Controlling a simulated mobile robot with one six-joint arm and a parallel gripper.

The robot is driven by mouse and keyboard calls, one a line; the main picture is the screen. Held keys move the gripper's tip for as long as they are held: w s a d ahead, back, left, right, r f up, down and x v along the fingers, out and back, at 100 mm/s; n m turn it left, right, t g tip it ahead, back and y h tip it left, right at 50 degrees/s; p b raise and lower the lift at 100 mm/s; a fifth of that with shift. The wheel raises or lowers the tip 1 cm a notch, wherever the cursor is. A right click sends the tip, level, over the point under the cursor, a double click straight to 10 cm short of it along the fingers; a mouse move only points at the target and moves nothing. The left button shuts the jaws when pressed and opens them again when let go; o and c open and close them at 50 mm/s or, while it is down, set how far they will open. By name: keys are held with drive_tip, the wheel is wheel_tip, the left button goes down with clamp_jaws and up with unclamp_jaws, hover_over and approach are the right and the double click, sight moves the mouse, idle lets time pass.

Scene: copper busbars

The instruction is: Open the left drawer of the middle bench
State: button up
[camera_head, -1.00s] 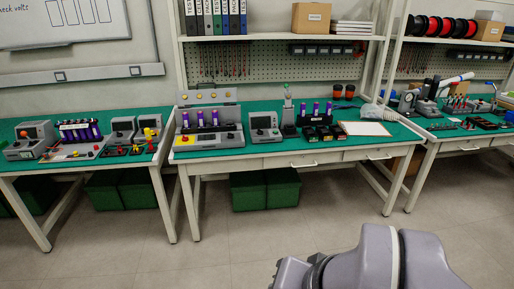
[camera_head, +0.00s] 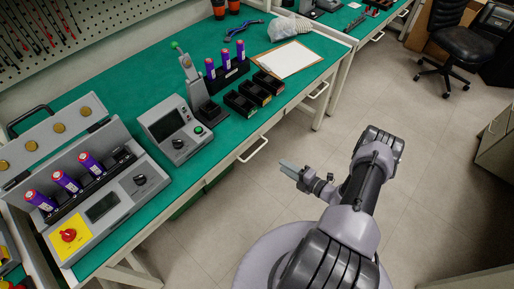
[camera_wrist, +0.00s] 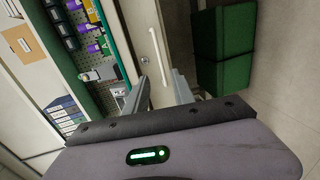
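The middle bench (camera_head: 215,148) has a green top and a pale front edge. Its left drawer has a pale bar handle (camera_head: 253,150) and looks shut. The right drawer's handle (camera_head: 319,90) is farther along the same edge. My gripper (camera_head: 284,168) is in front of the left drawer, to the right of its handle and apart from it. In the wrist view my gripper (camera_wrist: 161,92) has its two fingers spread with nothing held. A pale bar handle (camera_wrist: 158,50) on a drawer front shows ahead, between and beyond the fingertips.
Control units (camera_head: 105,190), a small screen unit (camera_head: 173,130), black trays (camera_head: 255,92) and a white board (camera_head: 286,59) stand on the bench. Green bins (camera_wrist: 225,50) are under it. A black chair (camera_head: 450,45) is at the upper right. The floor beside the bench is clear.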

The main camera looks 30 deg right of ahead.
sight(257, 151)
drive_tip(key=b+x, duration=0.1)
drive_tip(key=x, duration=0.4)
drive_tip(key=b+x, duration=0.2)
drive_tip(key=x, duration=0.3)
drive_tip(key=b+x, duration=0.1)
drive_tip(key=x, duration=0.5)
drive_tip(key=shift+s+a, duration=0.15)
drive_tip(key=shift+a, duration=0.15)
drive_tip(key=shift+c, duration=0.4)
clamp_jaws()
